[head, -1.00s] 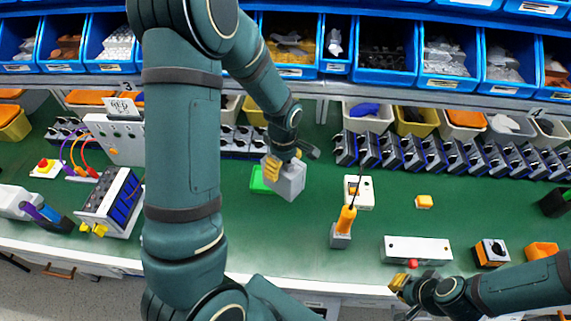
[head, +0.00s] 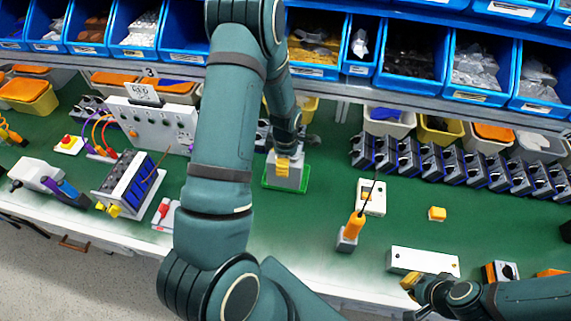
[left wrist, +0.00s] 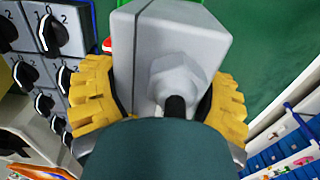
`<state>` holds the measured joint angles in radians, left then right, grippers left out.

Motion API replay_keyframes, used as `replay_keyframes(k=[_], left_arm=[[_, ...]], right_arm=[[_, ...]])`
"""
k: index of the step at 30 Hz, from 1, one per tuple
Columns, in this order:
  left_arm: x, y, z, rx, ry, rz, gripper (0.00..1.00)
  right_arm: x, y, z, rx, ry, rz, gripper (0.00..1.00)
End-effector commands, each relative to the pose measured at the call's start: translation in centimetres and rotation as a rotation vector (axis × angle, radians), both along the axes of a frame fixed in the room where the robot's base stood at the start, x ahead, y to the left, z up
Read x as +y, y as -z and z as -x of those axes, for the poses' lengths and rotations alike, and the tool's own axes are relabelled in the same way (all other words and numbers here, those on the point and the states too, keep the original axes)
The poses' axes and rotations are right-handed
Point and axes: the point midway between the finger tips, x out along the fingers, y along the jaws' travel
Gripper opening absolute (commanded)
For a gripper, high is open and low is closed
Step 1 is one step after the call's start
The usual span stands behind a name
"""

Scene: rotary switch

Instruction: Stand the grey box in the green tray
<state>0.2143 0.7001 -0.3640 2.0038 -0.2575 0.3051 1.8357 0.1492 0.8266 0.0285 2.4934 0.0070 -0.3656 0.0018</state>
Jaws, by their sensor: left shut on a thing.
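The grey box (head: 287,179) is held between the yellow fingers of my left gripper (head: 283,166) in the head view. It looks about upright over the green tray (head: 267,184), whose rim shows around its base. I cannot tell whether the box touches the tray floor. In the left wrist view the box (left wrist: 178,40) sits between both yellow finger pads (left wrist: 160,100), and the tray is mostly hidden. My right gripper (head: 411,290) is low at the right, near the bench's front edge, away from the box; its opening is unclear.
A white switch box (head: 371,197), an orange-handled screwdriver in a grey holder (head: 347,240) and a white panel (head: 423,262) stand to the right. A grey control panel (head: 150,120) is at the left. Rows of rotary switches (head: 440,162) line the back. Green bench is free right of the tray.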

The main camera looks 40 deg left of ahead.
Motion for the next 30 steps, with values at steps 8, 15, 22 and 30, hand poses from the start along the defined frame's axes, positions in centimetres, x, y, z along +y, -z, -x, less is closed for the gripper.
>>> replay_keyframes(k=[8,15,22,30], left_arm=[[-0.2,1.7,0.4,0.011,0.001,0.005,0.35],[-0.2,1.6,0.4,0.01,0.001,0.004,1.0],[-0.2,1.5,0.3,0.008,0.001,0.003,1.0],[-0.1,-1.8,0.2,0.004,0.002,0.002,1.0]], right_arm=[[0.0,0.1,0.0,0.0,0.0,0.0,0.0],[0.0,0.1,0.0,0.0,0.0,0.0,0.0],[0.0,0.1,0.0,0.0,0.0,0.0,0.0],[0.0,-0.1,0.0,0.0,0.0,0.0,0.0]])
